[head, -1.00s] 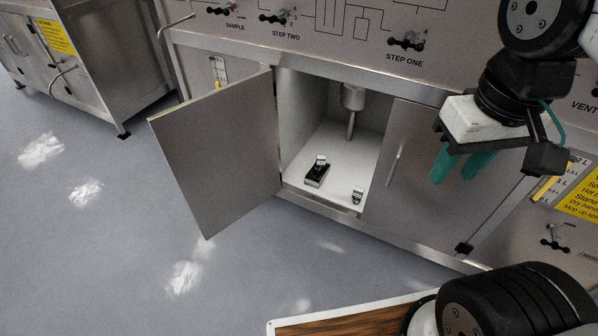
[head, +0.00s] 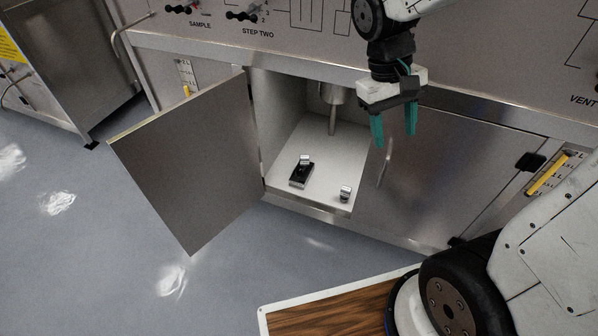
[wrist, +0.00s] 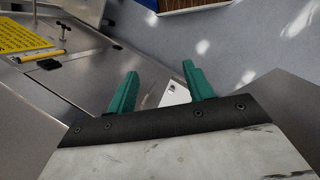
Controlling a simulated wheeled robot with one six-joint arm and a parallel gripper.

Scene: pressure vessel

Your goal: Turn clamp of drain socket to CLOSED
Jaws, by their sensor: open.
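In the head view a cupboard stands open under the panel. A metal drain pipe (head: 332,112) hangs down from its ceiling. On the cupboard floor lie a small black block with a silver top (head: 301,172) and a small silver piece (head: 345,193). I cannot tell which part is the drain socket's clamp, and no CLOSED marking can be read. My gripper (head: 394,140) is open and empty, with teal fingers pointing down. It appears in front of the right cupboard door, right of the drain pipe. The wrist view shows both fingers (wrist: 160,85) apart with nothing between them.
The left cupboard door (head: 190,160) is swung out over the floor. The right door (head: 440,165) is shut, with an upright handle (head: 385,163). Black valve handles (head: 247,15) line the panel above. A wood-topped board (head: 340,305) is at the bottom. Floor at left is clear.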

